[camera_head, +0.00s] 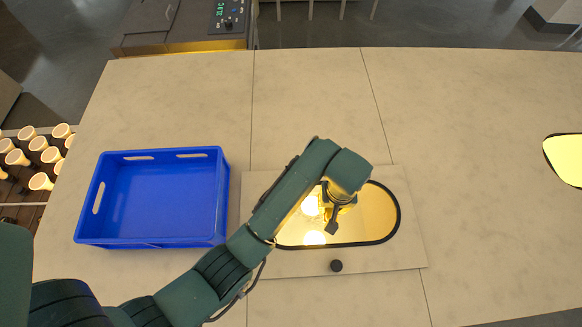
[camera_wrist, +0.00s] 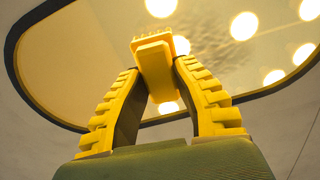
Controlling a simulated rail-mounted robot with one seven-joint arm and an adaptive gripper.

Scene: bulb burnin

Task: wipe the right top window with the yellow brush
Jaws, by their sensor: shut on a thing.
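My gripper (camera_head: 338,207) is over a dark-rimmed oval window (camera_head: 375,222) in a pale panel at the centre of the table. In the wrist view, its yellow ridged fingers are shut on the yellow brush (camera_wrist: 155,58). The brush has a yellow block and a row of short bristles at its far end. The same window fills the top of the wrist view (camera_wrist: 70,65), with bright round spots on its glass. I cannot tell whether the bristles touch the glass. In the head view, my arm covers the window's left part. Another dark-rimmed window (camera_head: 569,159) is cut off at the right edge.
A blue crate (camera_head: 165,240) stands empty left of the panel. Lit bulbs (camera_head: 40,150) stand in rows at the far left. The table is clear behind and right of the panel.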

